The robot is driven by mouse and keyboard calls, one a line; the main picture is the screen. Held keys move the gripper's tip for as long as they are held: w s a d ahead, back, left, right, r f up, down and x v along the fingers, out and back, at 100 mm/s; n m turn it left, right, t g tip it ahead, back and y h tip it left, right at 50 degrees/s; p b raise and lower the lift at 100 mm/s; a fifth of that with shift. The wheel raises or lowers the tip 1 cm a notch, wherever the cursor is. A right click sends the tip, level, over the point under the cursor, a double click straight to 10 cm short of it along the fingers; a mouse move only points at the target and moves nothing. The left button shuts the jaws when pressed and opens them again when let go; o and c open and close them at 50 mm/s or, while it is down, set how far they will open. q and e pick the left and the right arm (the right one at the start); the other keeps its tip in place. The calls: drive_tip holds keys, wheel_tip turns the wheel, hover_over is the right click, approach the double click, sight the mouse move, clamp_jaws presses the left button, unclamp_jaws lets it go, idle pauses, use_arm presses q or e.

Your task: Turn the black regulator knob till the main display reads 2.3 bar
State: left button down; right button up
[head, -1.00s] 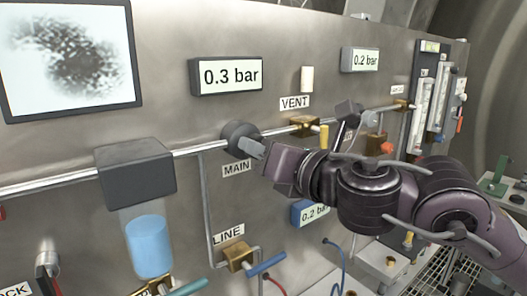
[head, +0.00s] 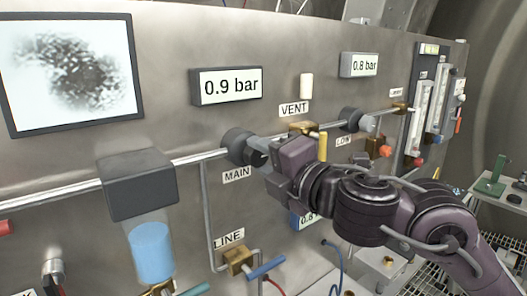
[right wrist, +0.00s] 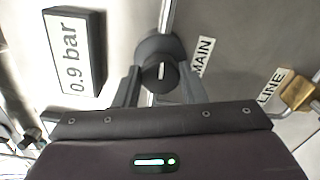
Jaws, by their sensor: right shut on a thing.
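The black regulator knob (head: 240,146) sits on the steel pipe above the MAIN label (head: 237,174). The main display (head: 226,86) above it reads 0.9 bar. My right gripper (head: 262,158) reaches the knob from the right and is shut on it. In the right wrist view the knob (right wrist: 158,72) is between the two fingers (right wrist: 157,88), with a light mark on its face. The main display also shows there, turned on its side (right wrist: 75,52). My left gripper is in neither view.
A second display (head: 360,65) reads 0.8 bar, above another dark knob (head: 352,119) marked LOW. The VENT valve (head: 303,128) with a yellow handle is close to my right gripper. A grey housing with a blue-filled cup (head: 151,251) hangs at the left.

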drive_tip(key=m+p, duration=0.3)
drive_tip(key=m, duration=0.2)
drive_tip(key=shift+r+m, duration=0.1)
drive_tip(key=shift+m, duration=0.3)
drive_tip(key=m+p, duration=0.3)
drive_tip(key=m, duration=0.2)
drive_tip(key=m+p, duration=0.4)
drive_tip(key=shift+m, duration=0.4)
drive_tip(key=m+p, duration=0.6)
drive_tip(key=m, duration=0.2)
drive_tip(key=shift+a+f, duration=0.1)
drive_tip(key=shift+f, duration=0.1)
drive_tip(key=m, duration=0.4)
drive_tip(key=shift+f+m+p, duration=0.1)
drive_tip(key=shift+m+p, duration=0.2)
drive_tip(key=shift+m, duration=0.1)
drive_tip(key=shift+s, duration=0.1)
drive_tip(key=o, duration=1)
